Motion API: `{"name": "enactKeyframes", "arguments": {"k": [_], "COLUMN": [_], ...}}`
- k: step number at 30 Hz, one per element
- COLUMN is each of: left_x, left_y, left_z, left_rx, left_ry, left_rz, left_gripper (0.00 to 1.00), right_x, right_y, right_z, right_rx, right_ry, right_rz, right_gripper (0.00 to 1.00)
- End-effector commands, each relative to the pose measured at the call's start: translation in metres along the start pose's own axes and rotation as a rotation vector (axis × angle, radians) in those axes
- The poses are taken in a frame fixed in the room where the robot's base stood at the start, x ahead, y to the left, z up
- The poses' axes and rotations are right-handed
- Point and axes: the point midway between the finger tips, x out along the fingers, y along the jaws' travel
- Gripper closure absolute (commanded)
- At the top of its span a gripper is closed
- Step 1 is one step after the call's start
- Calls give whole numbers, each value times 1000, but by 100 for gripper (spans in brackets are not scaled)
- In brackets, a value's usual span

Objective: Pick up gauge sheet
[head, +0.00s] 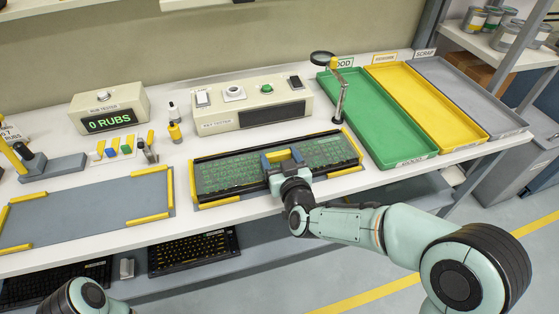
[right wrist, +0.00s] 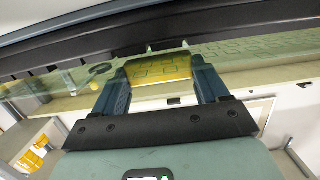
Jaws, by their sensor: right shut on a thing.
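The gauge sheet (head: 225,177) is a see-through green sheet with key outlines, over a dark keyboard in the yellow-cornered nest on the bench. It also shows in the right wrist view (right wrist: 258,46) as a thin pale green strip. My right gripper (head: 283,157) is shut on the sheet's yellow tab at its near-middle edge; the fingers sit on both sides of the tab in the right wrist view (right wrist: 160,72). I cannot tell whether the sheet touches the keyboard. Part of my left arm shows at the bottom left; its gripper is out of view.
A tester box (head: 250,110) stands behind the nest and a magnifier on a stand (head: 340,95) at its right. Green (head: 385,138), yellow (head: 425,98) and grey (head: 465,92) trays lie further right. An empty grey mat (head: 90,211) lies left. Keyboards (head: 193,251) sit on the lower shelf.

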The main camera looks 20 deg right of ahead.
Motion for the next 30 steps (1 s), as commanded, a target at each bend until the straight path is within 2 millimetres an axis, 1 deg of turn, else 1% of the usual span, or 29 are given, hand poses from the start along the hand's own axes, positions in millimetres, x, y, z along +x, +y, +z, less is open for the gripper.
{"name": "enactKeyframes", "arguments": {"k": [1,5,12,15,18,21,24,30], "left_x": [-5,-14,-35,-42,-49,-54,-58,-58], "left_y": [1,2,6,7,8,10,11,11], "left_z": [1,6,18,23,26,26,26,26], "left_rx": [0,-1,-5,-6,-7,-7,-7,-7], "left_ry": [-3,-16,-50,-67,-79,-80,-80,-81], "left_rz": [-1,-4,-11,-14,-17,-17,-17,-17], "left_gripper": [0,0,0,0,0,0,0,0], "right_x": [-2,-8,-18,-22,-25,-27,-28,-28], "right_y": [0,0,0,0,0,0,0,0], "right_z": [-15,-50,-120,-144,-163,-176,-183,-185], "right_rx": [2,3,3,3,3,2,2,0], "right_ry": [8,11,11,9,7,5,4,3], "right_rz": [0,-1,-1,-1,0,-1,-1,0], "right_gripper": [62,62,62,62,62,62,62,62]}}
